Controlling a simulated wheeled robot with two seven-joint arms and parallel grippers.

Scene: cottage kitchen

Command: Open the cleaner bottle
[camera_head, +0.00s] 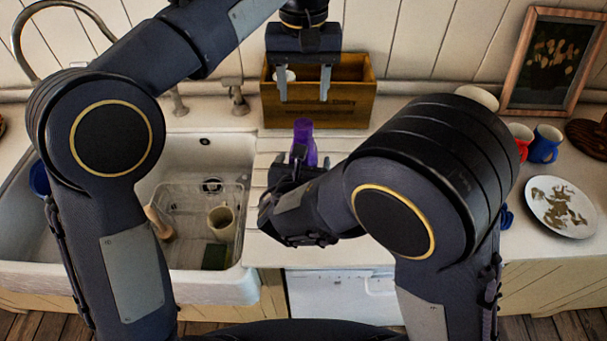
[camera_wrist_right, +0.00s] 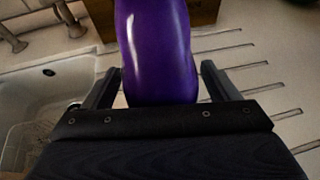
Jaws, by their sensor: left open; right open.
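The purple cleaner bottle (camera_head: 303,138) stands upright on the grooved drainboard right of the sink; its lower part is hidden behind my right gripper. My left gripper (camera_head: 305,92) points down above and slightly behind the bottle, in front of the wooden box, open and empty. My right gripper (camera_head: 303,158) is low at the bottle with its jaws open. In the right wrist view the bottle (camera_wrist_right: 157,50) rises between the two open fingers (camera_wrist_right: 160,85), with a visible gap at the right finger. The bottle's top is outside that view.
A wooden box (camera_head: 345,103) with a white cup in it stands behind the bottle. The white sink (camera_head: 120,266) at left holds a wire rack (camera_head: 180,195) with a mug (camera_head: 221,221). Red and blue mugs (camera_head: 545,144) and a plate (camera_head: 562,206) are at right.

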